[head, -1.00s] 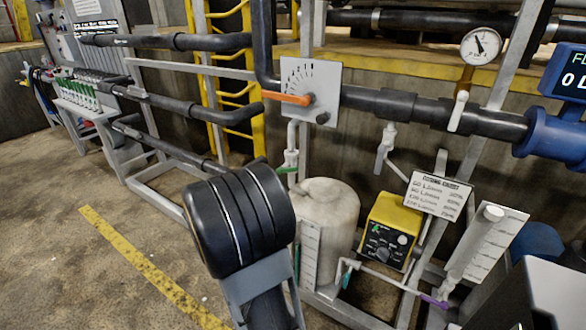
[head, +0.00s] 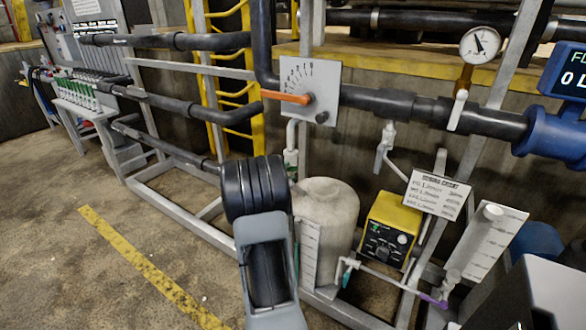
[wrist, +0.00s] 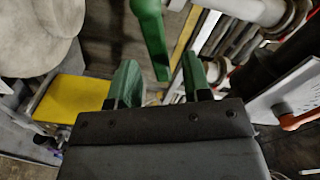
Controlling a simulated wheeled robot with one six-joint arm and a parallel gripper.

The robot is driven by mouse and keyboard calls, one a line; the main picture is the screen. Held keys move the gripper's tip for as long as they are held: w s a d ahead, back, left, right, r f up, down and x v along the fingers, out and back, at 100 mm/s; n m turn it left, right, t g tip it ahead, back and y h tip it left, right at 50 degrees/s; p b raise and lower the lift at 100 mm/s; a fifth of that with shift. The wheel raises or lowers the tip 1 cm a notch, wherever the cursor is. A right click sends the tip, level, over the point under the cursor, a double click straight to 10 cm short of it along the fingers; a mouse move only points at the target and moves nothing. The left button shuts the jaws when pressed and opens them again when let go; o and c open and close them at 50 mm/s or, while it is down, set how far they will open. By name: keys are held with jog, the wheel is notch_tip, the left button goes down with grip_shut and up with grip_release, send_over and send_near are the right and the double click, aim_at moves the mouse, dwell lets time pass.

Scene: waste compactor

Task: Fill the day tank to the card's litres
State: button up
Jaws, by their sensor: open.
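The pale day tank (head: 335,195) stands on the frame behind my arm, with a marked white scale strip (head: 310,255) at its side. The card (head: 437,193) is right of it; its print is too small to read. In the wrist view, my gripper (wrist: 160,85) is open, its two green fingers apart. A green valve handle (wrist: 152,38) hangs ahead, its lower end showing between the fingertips; I cannot tell whether they touch. The tank also shows at upper left in the wrist view (wrist: 38,30). In the head view my arm hides the gripper.
An orange lever (head: 285,97) sits on a dial plate (head: 325,75) above the tank. A yellow pump box (head: 388,228), a gauge (head: 480,45) and a blue meter (head: 550,135) are to the right. Dark pipes cross behind. Floor at left is clear.

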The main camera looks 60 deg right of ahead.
aim_at(290, 170)
jog(key=shift+d, duration=2.05)
jog(key=shift+c, duration=0.2)
grip_shut()
